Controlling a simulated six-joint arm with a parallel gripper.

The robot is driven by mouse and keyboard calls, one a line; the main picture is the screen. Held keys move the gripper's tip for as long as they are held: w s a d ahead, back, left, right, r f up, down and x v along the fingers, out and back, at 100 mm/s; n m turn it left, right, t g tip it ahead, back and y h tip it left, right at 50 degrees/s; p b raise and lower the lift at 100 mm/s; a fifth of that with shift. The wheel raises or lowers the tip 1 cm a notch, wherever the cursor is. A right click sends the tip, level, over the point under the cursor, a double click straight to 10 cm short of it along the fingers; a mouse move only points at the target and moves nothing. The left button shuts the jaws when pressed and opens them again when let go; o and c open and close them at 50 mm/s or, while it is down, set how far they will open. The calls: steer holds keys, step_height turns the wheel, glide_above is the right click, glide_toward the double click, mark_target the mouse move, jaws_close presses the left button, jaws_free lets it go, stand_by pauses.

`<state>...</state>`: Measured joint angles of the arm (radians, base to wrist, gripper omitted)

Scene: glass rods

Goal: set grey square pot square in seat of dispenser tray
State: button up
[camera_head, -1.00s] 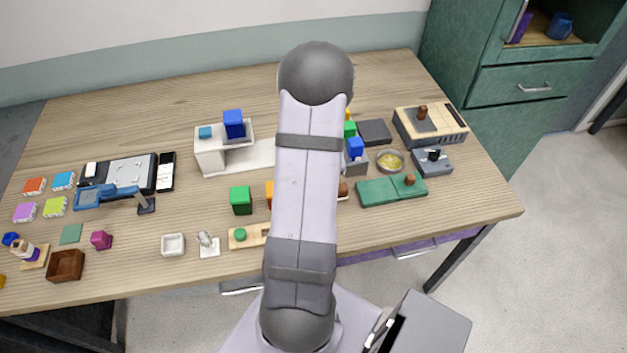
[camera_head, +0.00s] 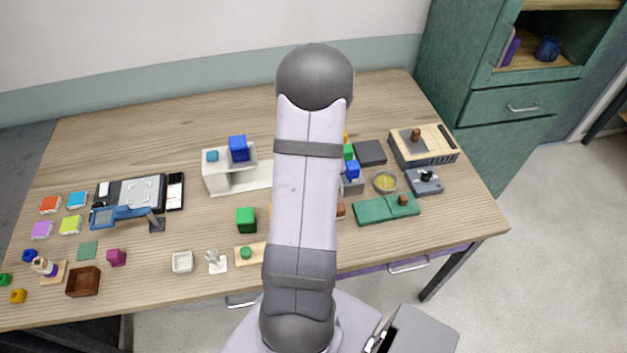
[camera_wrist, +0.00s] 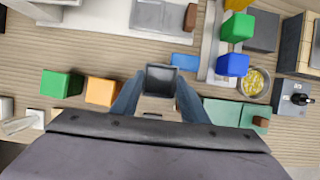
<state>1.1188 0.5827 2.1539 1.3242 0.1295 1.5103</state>
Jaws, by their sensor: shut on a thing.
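My gripper (camera_wrist: 161,92) is shut on the grey square pot (camera_wrist: 161,77), an open-topped dark grey box seen from above between the fingertips in the wrist view. The white dispenser (camera_head: 214,179) stands left of my arm in the head view. Its flat white tray (camera_head: 254,176) runs right and passes behind my arm. In the wrist view the tray (camera_wrist: 112,17) lies at the top, beyond the pot, with a grey square area (camera_wrist: 155,14) that may be the seat. Pot and tray appear apart. My arm hides the gripper and pot in the head view.
In the wrist view, a green block (camera_wrist: 62,84) and an orange block (camera_wrist: 102,91) lie left of the pot. A blue flat piece (camera_wrist: 184,62) lies close right, with a blue block (camera_wrist: 232,65) and a yellow-filled bowl (camera_wrist: 254,82) beyond. A brown piece (camera_wrist: 190,17) sits beside the grey area.

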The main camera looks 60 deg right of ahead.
steer(key=shift+w, duration=0.1)
steer(key=shift+w+d, duration=0.4)
steer(key=shift+w, duration=0.25)
steer(key=w+d+f+p, duration=0.1)
steer(key=w+d+f, duration=0.1)
steer(key=w+d, duration=0.5)
steer(key=w, duration=0.5)
steer(key=shift+w+f, duration=0.35)
steer(key=shift+f, duration=0.05)
steer(key=shift+f, duration=0.1)
steer(key=shift+f+b, duration=1.95)
steer(key=shift+f, duration=0.7)
